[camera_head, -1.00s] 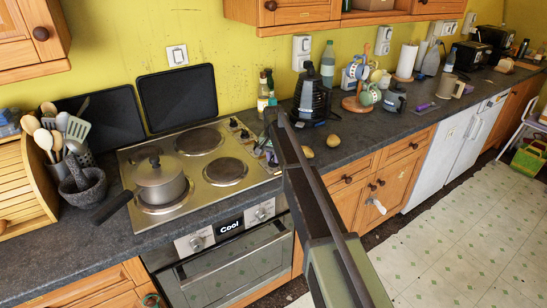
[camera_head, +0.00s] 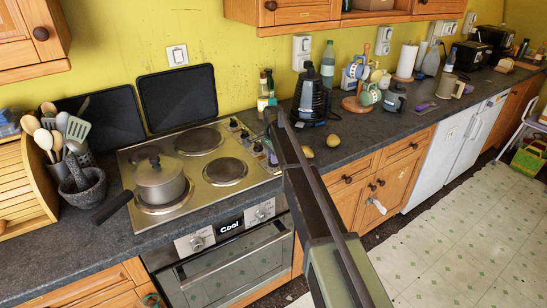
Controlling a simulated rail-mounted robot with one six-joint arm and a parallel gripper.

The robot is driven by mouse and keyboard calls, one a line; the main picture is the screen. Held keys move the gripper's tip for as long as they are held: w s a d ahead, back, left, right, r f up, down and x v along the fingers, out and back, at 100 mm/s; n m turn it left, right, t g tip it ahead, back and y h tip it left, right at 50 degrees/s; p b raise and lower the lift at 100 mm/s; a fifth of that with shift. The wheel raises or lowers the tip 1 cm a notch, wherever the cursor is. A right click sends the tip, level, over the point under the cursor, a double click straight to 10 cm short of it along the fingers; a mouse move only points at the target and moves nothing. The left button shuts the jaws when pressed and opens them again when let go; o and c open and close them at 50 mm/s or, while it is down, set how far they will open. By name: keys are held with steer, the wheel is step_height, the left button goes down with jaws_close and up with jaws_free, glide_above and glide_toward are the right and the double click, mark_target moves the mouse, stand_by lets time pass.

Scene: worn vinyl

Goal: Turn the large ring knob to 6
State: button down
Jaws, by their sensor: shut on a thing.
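The steel hob (camera_head: 135,160) has several round rings and a column of small black knobs (camera_head: 234,123) along its right edge. My gripper (camera_head: 268,150) is at the front end of that column and is shut on a knob there. My own arm and gripper cover most of the held knob, so its pointer and the number it is set to cannot be read. The large ring (camera_head: 200,141) at the back and the smaller ring (camera_head: 225,171) at the front right are bare. A grey lidded pot (camera_head: 160,184) stands on the front left ring.
Two potatoes (camera_head: 333,141) lie on the dark worktop (camera_head: 370,136) just right of my arm. Bottles (camera_head: 263,98) and a black kettle-like appliance (camera_head: 309,95) stand behind my gripper. The oven (camera_head: 235,262) is below the hob.

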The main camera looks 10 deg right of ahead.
stand_by(0.4)
steer(key=c, duration=1)
jaws_free()
steer(key=shift+c, duration=0.2)
step_height(320, 180, up, 11)
steer(key=p, duration=1.1)
steer(key=shift+f, duration=0.1)
